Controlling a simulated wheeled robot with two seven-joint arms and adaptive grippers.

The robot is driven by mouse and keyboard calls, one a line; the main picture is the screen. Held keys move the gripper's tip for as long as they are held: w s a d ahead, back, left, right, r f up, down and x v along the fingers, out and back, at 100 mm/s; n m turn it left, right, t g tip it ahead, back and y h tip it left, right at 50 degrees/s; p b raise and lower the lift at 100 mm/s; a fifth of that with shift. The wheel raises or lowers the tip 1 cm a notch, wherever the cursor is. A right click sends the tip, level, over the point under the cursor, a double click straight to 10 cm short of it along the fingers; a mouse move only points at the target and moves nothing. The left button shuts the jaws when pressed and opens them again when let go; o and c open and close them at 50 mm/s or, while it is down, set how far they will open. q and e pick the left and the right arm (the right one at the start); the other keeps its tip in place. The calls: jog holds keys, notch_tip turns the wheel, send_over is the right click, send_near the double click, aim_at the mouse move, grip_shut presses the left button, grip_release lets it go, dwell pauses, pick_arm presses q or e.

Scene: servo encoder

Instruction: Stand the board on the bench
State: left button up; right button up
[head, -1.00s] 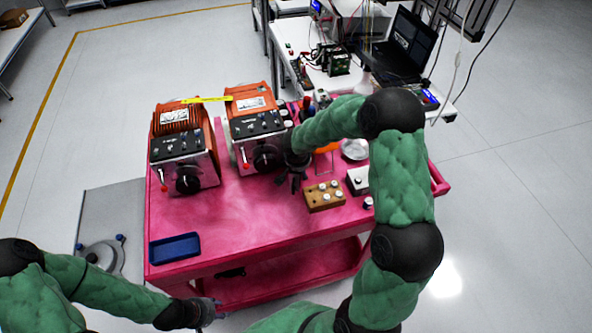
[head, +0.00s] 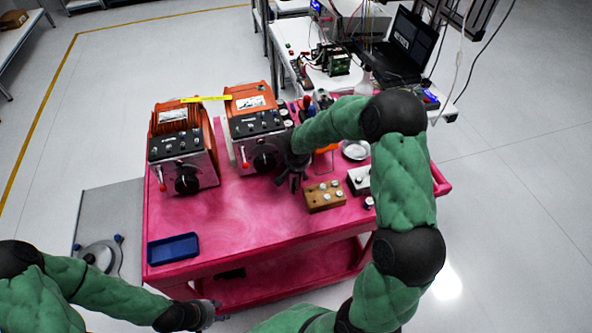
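I cannot tell for sure which thing is the board. A brown wooden block (head: 318,204) with several white round pieces lies on the pink bench (head: 225,235), right of centre. My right gripper (head: 292,184) hangs fingers down over the bench, just left of the wooden block and in front of the second orange machine. Its fingers look spread, with nothing seen between them. My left gripper (head: 218,310) is low at the bench's front side, below the top. Its fingers look apart and empty.
Two orange machines (head: 185,150) (head: 254,125) with black control panels stand at the back left. A blue tray (head: 173,248) lies at the front left corner. A white box (head: 358,180) and a round metal dish (head: 355,150) are at the right. The front middle is clear.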

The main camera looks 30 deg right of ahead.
grip_shut()
jog(key=shift+r, duration=0.1)
dwell(0.3)
